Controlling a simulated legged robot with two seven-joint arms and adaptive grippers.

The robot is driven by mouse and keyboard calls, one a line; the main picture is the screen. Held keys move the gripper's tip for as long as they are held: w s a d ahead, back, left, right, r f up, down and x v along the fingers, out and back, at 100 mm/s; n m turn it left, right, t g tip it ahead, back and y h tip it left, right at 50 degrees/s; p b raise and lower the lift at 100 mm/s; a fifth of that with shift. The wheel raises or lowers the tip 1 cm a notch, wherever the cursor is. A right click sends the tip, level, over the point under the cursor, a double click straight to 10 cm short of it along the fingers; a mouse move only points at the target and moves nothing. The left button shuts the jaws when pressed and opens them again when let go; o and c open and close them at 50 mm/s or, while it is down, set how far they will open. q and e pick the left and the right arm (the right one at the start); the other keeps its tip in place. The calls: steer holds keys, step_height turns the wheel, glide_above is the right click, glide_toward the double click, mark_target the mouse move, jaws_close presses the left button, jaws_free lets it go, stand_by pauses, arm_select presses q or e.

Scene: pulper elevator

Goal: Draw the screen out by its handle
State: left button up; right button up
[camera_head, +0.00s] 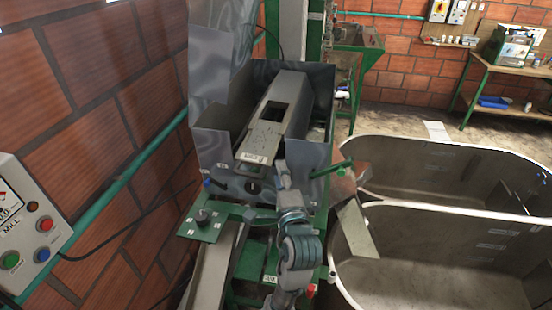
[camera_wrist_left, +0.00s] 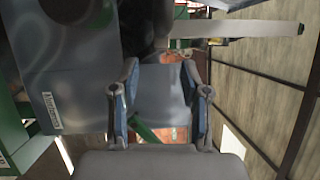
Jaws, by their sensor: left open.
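The machine (camera_head: 215,147) is a grey metal housing on a green frame. A long grey part with a rectangular opening (camera_head: 268,130) lies sloping in its top; I cannot tell whether this is the screen. A green bar (camera_head: 328,171) sticks out at the housing's right side and may be the handle. My left gripper (camera_head: 282,178) is in front of the housing's lower front, left of that bar. In the left wrist view its two fingers (camera_wrist_left: 160,105) are apart with nothing held. A green bar (camera_wrist_left: 146,132) shows beyond them, near the lower finger gap. My right gripper is not in view.
A green plate with a dark knob (camera_head: 203,218) juts out at the front left. Large oval grey tanks (camera_head: 440,207) stand on the right. A grey MILL control box (camera_head: 30,225) and a brick wall are on the left. A bench (camera_head: 500,72) stands at the back right.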

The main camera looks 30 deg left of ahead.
mark_target(272, 154)
arm_select(q)
steer(key=x, duration=0.2)
steer(key=a+x, duration=0.1)
steer(key=x, duration=0.2)
steer(key=s+b+x, duration=0.1)
steer(key=x, duration=0.2)
steer(key=shift+w+a+f, duration=0.1)
steer(key=shift+a+f, duration=0.1)
steer(key=shift+a, duration=0.05)
steer(key=shift+d+r, duration=0.15)
steer(key=shift+d, duration=0.5)
steer(key=shift+c, duration=0.9)
jaws_close()
steer(key=shift+a, duration=0.2)
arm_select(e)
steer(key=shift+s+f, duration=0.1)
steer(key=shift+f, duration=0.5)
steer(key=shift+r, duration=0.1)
